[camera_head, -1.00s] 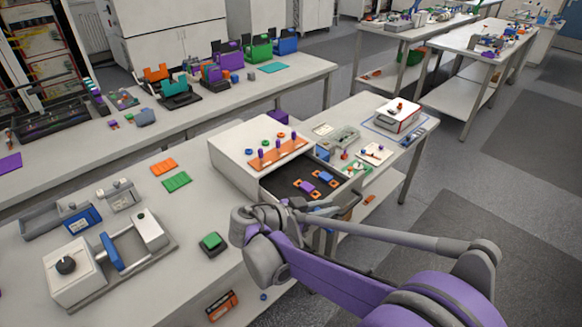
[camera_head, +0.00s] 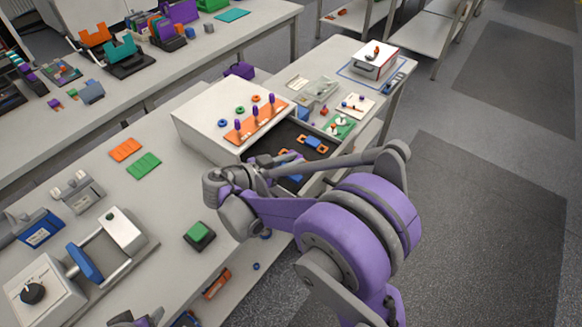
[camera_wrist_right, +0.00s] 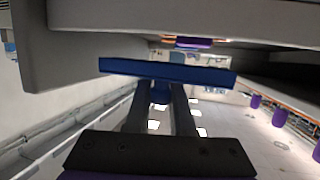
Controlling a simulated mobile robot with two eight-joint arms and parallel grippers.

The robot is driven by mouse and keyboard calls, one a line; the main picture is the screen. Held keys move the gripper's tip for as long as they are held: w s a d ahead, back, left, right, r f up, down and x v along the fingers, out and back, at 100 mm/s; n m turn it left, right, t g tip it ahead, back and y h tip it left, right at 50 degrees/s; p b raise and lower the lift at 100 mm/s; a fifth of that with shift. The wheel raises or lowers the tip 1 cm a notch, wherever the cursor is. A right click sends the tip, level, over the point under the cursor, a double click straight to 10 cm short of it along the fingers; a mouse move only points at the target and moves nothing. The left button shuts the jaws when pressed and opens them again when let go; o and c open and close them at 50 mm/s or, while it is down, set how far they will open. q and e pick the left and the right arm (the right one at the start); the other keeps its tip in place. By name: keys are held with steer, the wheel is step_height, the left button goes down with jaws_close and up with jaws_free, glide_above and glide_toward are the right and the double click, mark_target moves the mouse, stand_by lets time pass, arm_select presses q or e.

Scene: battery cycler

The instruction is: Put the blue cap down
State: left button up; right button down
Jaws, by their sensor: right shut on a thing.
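My right gripper (camera_wrist_right: 160,98) is shut on the blue cap (camera_wrist_right: 168,71), a wide flat blue piece across its fingertips in the right wrist view. In the head view, that hand is at the open dark drawer (camera_head: 329,158) of the white cabinet (camera_head: 200,115), mostly hidden behind its own arm. A bit of blue (camera_head: 291,179) shows beside it there; I cannot tell whether this is the cap. Whether the cap touches anything below is hidden. A grey and purple part of my left arm shows at the bottom edge; its fingers cannot be made out.
Blue pieces with orange ends (camera_head: 313,143) lie in the drawer. An orange plate with purple pegs (camera_head: 256,124) and several rings are on the cabinet top. A green button block (camera_head: 199,236) stands at the table's front edge. Orange (camera_head: 125,149) and green (camera_head: 144,166) pads lie left.

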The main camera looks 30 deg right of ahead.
steer(key=shift+f, duration=1.8)
steer(key=shift+f, duration=0.1)
steer(key=c, duration=0.8)
jaws_free()
steer(key=shift+w, duration=0.1)
steer(key=shift+a+r, duration=0.1)
steer(key=shift+r, duration=0.1)
steer(key=b+v, duration=0.1)
steer(key=v, duration=1)
steer(key=shift+a+r, duration=0.1)
steer(key=shift+a, duration=0.25)
